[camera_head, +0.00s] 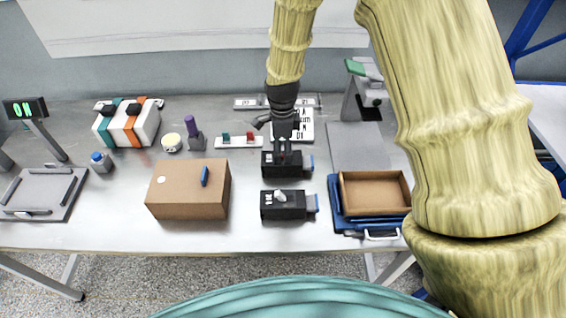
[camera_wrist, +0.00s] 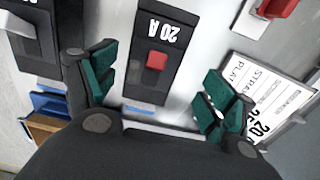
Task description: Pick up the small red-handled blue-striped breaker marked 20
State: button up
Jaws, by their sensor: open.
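The breaker marked 20 A (camera_wrist: 142,35) is a black block with a small red handle (camera_wrist: 157,61) and a blue stripe (camera_wrist: 140,109) at its lower end in the wrist view. In the head view it is the farther of two black blocks (camera_head: 270,165), partly hidden by my gripper (camera_head: 284,146). My gripper, with green finger pads, also shows in the wrist view (camera_wrist: 159,82). It is open and empty, pointing down over the breaker, which appears between its fingers. I cannot tell the exact height gap.
A second black block (camera_head: 285,211) with a light lever stands nearer. A white strip (camera_head: 230,142) with a red and a green switch and a white sign (camera_head: 305,120) lie close by. A cardboard box (camera_head: 185,200) is left; a cardboard tray (camera_head: 375,190) is right.

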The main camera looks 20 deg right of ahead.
aim_at(283, 156)
jog(key=shift+w+f, duration=0.1)
jog(key=shift+f, duration=0.1)
jog(key=shift+s+d+f+p, duration=0.15)
jog(key=shift+s+f+p, duration=0.5)
jog(key=shift+s+p, duration=0.25)
jog(key=shift+w+f, duration=0.25)
jog(key=shift+f, duration=0.5)
jog(key=shift+w+f, duration=0.2)
jog(key=shift+f, duration=0.5)
jog(key=shift+s+r, duration=0.1)
jog(key=shift+s, duration=0.15)
jog(key=shift+w, duration=0.2)
jog(key=c, duration=0.7)
jog(key=shift+s, duration=0.1)
jog(key=c, duration=0.7)
jog(key=shift+c, duration=0.5)
